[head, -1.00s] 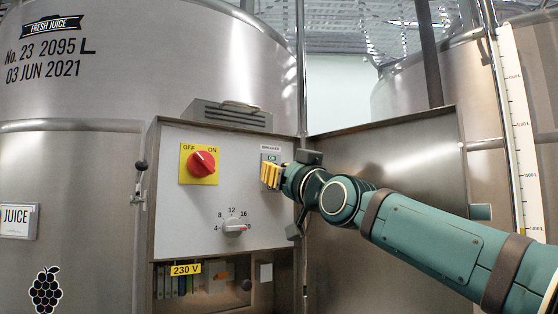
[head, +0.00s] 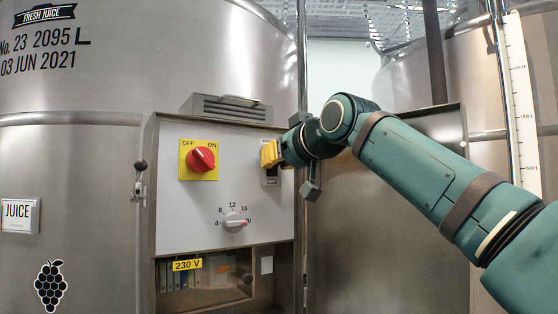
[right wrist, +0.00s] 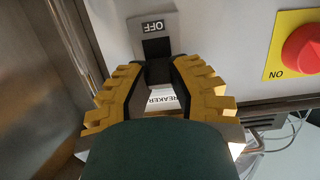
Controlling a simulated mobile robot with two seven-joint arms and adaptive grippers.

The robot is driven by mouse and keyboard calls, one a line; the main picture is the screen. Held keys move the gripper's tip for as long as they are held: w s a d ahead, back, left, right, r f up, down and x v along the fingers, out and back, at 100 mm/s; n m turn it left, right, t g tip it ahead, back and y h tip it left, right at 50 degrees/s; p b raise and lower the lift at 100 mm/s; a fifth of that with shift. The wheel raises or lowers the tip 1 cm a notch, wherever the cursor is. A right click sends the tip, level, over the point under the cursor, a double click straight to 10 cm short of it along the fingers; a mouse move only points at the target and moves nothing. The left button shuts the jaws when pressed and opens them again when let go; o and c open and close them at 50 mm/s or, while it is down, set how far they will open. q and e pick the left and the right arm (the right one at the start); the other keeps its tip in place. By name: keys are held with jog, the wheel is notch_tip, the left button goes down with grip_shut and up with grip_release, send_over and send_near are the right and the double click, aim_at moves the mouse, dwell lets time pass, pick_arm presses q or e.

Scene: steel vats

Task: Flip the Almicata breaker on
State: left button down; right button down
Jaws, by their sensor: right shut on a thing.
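The breaker is a small grey plate (head: 271,181) with a dark slot, at the right side of the open control box's panel. Its OFF label shows at the lower end in the head view; the upper part is hidden behind my fingers. My right gripper (head: 270,154) has yellow fingers at the breaker's upper half. In the right wrist view, upside down, the breaker plate (right wrist: 173,24) shows its OFF label and part of the word BREAKER. There my right gripper (right wrist: 160,70) is shut on the dark breaker switch. My left gripper is out of view.
A red rotary switch (head: 201,160) on a yellow plate sits left of the breaker, with a white dial (head: 234,222) below. The box's open metal door (head: 390,225) stands to the right, behind my arm. Steel vats (head: 60,160) flank the box.

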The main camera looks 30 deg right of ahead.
jog(key=shift+r, duration=0.25)
jog(key=c, duration=0.9)
grip_release()
jog(key=shift+o, duration=0.4)
jog(key=shift+w+f, duration=0.1)
jog(key=v, duration=1.2)
